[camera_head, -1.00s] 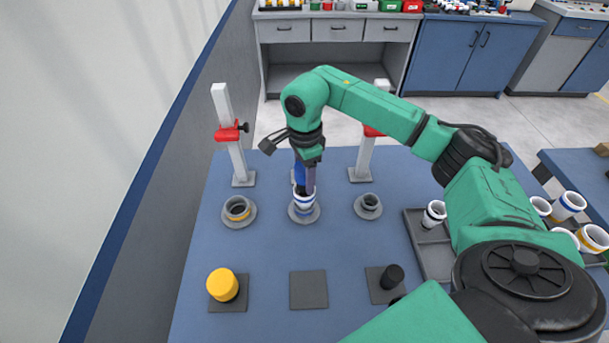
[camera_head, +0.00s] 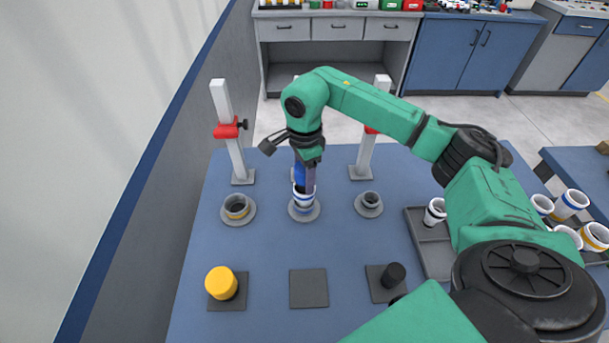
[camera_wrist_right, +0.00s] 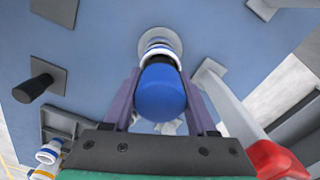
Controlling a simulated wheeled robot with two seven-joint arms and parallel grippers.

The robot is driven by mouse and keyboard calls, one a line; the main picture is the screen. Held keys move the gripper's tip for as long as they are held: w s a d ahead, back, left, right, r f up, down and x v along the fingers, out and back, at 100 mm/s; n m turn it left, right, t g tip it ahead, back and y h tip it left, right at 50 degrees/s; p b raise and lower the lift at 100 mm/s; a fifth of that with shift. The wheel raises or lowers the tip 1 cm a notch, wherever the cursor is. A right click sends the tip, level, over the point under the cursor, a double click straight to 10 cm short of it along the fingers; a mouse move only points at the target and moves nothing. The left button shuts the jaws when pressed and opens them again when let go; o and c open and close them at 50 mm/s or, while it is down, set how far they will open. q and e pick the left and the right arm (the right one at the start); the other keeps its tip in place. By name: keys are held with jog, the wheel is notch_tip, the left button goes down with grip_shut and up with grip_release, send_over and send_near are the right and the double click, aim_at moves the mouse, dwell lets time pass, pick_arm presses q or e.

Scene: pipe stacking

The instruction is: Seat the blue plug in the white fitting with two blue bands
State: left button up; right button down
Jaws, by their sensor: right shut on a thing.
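The blue plug (camera_wrist_right: 161,92) is between the fingers of my right gripper (camera_wrist_right: 160,100) in the right wrist view, with its rounded end towards the camera. In the head view the gripper (camera_head: 305,188) points down over the white fitting with two blue bands (camera_head: 303,199), and a strip of the plug (camera_head: 299,176) shows beside the fingers. The fitting stands upright in the middle grey round holder (camera_head: 304,213); it also shows beyond the plug in the wrist view (camera_wrist_right: 160,42). The plug is lined up with the fitting's mouth; how deep it sits is hidden. My left gripper is out of view.
Grey holders (camera_head: 238,210) and (camera_head: 369,205) flank the fitting. White posts with red clamps (camera_head: 229,130) stand behind. In front are a yellow plug (camera_head: 221,283), a bare square pad (camera_head: 308,289) and a black plug (camera_head: 393,275). A grey tray (camera_head: 432,250) lies right.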

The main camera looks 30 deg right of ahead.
jog(key=shift+f, duration=0.35)
jog(key=shift+c, duration=0.6)
grip_release()
jog(key=shift+r, duration=0.1)
notch_tip(320, 180, up, 8)
jog(key=shift+f+b, duration=0.15)
jog(key=shift+b, duration=0.8)
notch_tip(320, 180, up, 7)
jog(key=p, duration=0.1)
jog(key=shift+f, duration=0.15)
